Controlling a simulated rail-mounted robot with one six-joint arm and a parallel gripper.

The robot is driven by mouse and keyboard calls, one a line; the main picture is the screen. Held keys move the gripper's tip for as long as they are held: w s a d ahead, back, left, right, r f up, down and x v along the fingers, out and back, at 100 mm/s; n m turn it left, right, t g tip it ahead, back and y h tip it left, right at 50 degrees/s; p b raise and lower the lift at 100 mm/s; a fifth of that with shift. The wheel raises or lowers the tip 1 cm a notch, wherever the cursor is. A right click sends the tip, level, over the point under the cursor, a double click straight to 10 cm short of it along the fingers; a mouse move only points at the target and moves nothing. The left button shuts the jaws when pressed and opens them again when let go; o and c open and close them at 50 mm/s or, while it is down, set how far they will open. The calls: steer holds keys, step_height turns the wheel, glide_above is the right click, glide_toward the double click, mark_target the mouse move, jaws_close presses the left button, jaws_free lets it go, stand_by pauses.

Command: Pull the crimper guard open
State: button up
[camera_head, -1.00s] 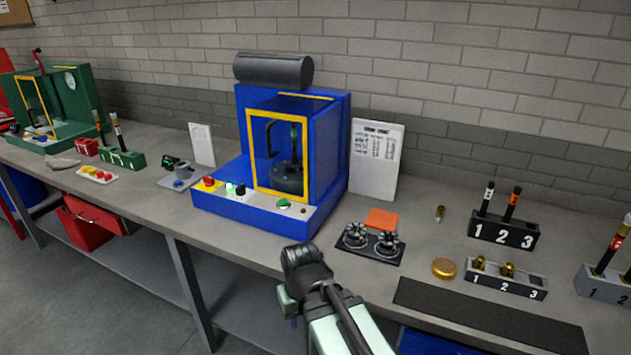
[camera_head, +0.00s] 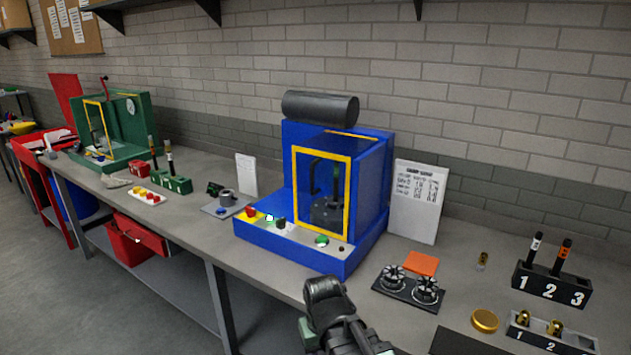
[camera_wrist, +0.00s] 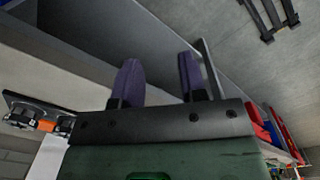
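The crimper is a blue machine (camera_head: 372,200) standing on the grey bench, with a dark cylinder on top. Its guard (camera_head: 322,195) is a yellow-framed clear panel on the front with a dark handle (camera_head: 313,178) at its left side. The guard looks shut, and a dark round tool shows behind it. My arm is at the bottom middle of the head view, in front of the bench and below the crimper. The fingertips are hidden there. In the wrist view my gripper (camera_wrist: 160,75) has two purple fingers spread apart with nothing between them.
A sloped button panel (camera_head: 290,240) juts out below the guard. A plate with two black knobs (camera_head: 409,285), an orange pad (camera_head: 422,263) and numbered racks (camera_head: 551,285) lie to the right. A green press (camera_head: 125,125) stands far left. The bench front edge lies near my arm.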

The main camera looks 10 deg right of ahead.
mark_target(332, 186)
steer(key=w+a+r+m+t+h+p, duration=0.1)
steer(key=w+r+m+t+h+p, duration=0.25)
steer(key=w+r, duration=0.6)
steer(key=w+r+m+t+h, duration=0.3)
steer(key=w+r+m+h, duration=0.3)
steer(key=w, duration=0.7)
steer(key=w+a+r+m+t+h+p, duration=0.1)
steer(key=w+r+m+t+h+p, duration=0.15)
steer(key=w+r+h, duration=0.55)
steer(key=w+d, duration=0.2)
steer(key=d, duration=0.1)
steer(key=w+d+y, duration=0.1)
steer(key=w+d, duration=0.1)
steer(key=w, duration=0.1)
steer(key=w+d+r+y, duration=0.1)
steer(key=w+d, duration=0.2)
steer(key=shift+d+r+t+y, duration=0.1)
steer(key=shift+d+t+y, duration=0.15)
steer(key=shift+d+t, duration=0.1)
steer(key=shift+c, duration=0.3)
jaws_close()
